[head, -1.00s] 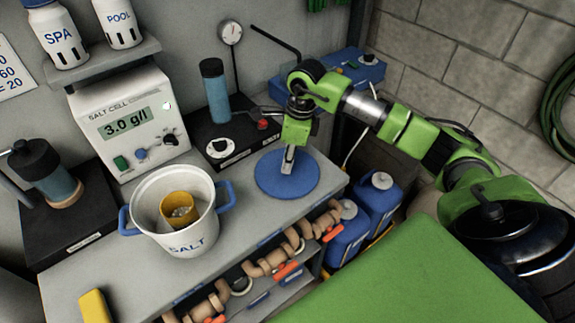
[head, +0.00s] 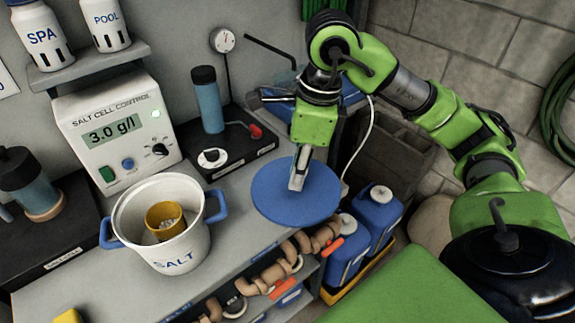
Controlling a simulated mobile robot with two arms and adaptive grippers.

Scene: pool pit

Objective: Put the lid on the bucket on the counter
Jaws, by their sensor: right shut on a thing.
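The white bucket (head: 190,246) marked SALT stands upright on the grey counter (head: 92,281), open at the top, with blue side handles. A yellow scoop or cup (head: 163,213) with white grains sits inside it. The lid is a flat blue disc (head: 270,197) to the right of the bucket, apart from it. My right gripper (head: 297,182) points down and is shut on the middle of the lid; the grip hides the part held. The lid looks raised and overlaps the counter's front edge in the view. My left gripper is out of view.
A white salt cell control box (head: 88,140) stands behind the bucket. Behind the lid is a black stand (head: 236,152) with a blue cylinder (head: 207,105). Pipe fittings (head: 268,278) lie on a shelf below; blue jugs (head: 378,215) stand at right.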

